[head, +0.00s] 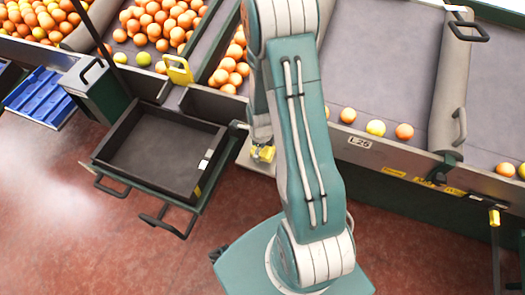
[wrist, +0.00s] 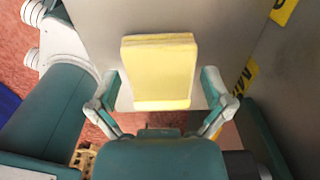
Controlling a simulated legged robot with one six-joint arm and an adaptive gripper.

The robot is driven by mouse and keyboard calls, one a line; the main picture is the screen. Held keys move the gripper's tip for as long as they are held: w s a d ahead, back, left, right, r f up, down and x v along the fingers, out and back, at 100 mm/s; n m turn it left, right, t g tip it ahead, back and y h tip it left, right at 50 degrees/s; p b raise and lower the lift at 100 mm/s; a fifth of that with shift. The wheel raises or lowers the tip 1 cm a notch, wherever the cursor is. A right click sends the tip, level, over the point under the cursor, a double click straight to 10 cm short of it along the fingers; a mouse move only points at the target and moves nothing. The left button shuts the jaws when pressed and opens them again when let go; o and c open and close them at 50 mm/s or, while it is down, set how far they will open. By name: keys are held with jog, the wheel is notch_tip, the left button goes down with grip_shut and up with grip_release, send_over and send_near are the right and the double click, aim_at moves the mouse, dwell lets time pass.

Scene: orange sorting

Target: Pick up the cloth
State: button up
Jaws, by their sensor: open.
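The cloth (wrist: 158,68) is a pale yellow, folded, block-like pad in the wrist view, against a grey metal surface. My gripper (wrist: 160,82) is open, with one teal-and-white finger on each side of the cloth. A gap shows between each finger and the cloth, so it is not gripped. In the head view a small yellow patch (head: 263,153), likely the cloth, shows beside my arm at the front of the sorting line. My arm hides most of the gripper there.
A dark empty tray (head: 150,150) on a stand is left of my arm. Sloped grey sorting lanes (head: 380,65) with oranges run behind, with a metal front edge. A blue crate (head: 40,97) lies at far left. The red floor (head: 60,230) is open at lower left.

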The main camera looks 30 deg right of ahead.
jog(key=c, duration=1)
jog(key=shift+o, duration=0.2)
jog(key=shift+r, duration=0.15)
notch_tip(320, 180, up, 18)
